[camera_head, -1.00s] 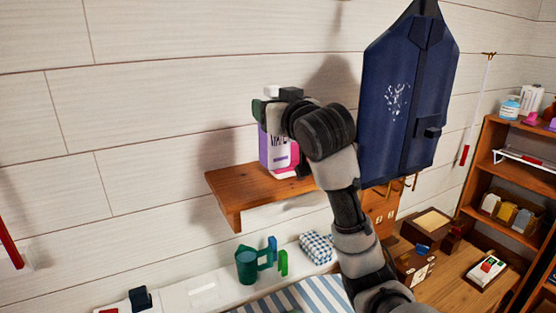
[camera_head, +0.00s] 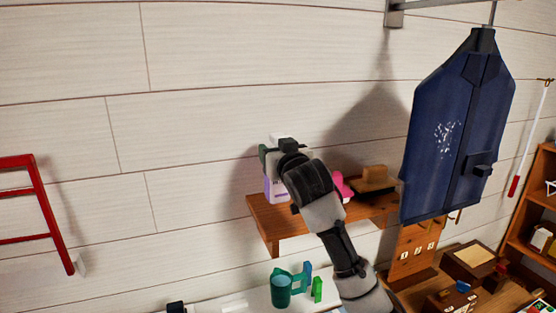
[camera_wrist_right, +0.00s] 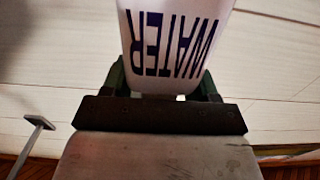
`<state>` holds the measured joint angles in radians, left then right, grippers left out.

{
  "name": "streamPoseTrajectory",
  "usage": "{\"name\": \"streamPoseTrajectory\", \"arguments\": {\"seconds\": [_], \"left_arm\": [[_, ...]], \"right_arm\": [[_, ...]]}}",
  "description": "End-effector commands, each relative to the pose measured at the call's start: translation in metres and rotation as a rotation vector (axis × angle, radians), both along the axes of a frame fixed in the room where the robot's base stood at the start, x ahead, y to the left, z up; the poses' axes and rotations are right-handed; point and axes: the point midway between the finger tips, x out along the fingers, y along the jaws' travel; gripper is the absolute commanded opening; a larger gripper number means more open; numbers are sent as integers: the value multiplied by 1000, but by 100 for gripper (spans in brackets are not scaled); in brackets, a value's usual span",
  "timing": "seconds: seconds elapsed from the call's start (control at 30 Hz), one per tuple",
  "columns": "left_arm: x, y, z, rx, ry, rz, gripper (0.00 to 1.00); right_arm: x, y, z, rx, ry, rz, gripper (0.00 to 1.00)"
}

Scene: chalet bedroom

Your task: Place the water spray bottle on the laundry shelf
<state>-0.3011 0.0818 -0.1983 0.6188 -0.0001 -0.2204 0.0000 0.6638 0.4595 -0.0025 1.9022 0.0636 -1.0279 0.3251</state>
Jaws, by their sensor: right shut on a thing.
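The white water spray bottle (camera_head: 274,190), with purple on its label, is at the left part of the wooden wall shelf (camera_head: 262,218). My right gripper (camera_head: 275,157) is shut on its upper part, and my arm hides much of it. I cannot tell whether its base touches the shelf. In the right wrist view the bottle (camera_wrist_right: 168,40) shows its WATER lettering upside down between the two green fingers of the gripper (camera_wrist_right: 163,85). My left gripper is not in view.
A pink item (camera_head: 342,187) and a brown box-like item (camera_head: 374,179) are on the shelf to the right. A dark blue hanging bag (camera_head: 455,130) is right of the shelf. A green mug (camera_head: 282,290) stands below. A red rack (camera_head: 35,205) is at the left wall.

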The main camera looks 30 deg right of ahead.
Motion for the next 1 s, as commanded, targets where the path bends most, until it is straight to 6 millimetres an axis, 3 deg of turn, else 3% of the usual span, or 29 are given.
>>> {"name": "streamPoseTrajectory", "arguments": {"seconds": [0.2, 0.57, 0.6, 0.73, 1.0], "left_arm": [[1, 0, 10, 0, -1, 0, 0], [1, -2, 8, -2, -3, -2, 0], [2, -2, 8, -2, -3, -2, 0], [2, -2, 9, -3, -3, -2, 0], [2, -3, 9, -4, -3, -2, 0]], "right_arm": [[-1, 0, -26, 0, 0, 0, 7], [-1, 0, -30, 0, -2, 1, 7], [-1, 0, -30, 0, 1, 1, 65], [-1, 0, -30, 0, 1, 1, 85], [-1, 0, -29, 0, 1, 1, 85]]}}
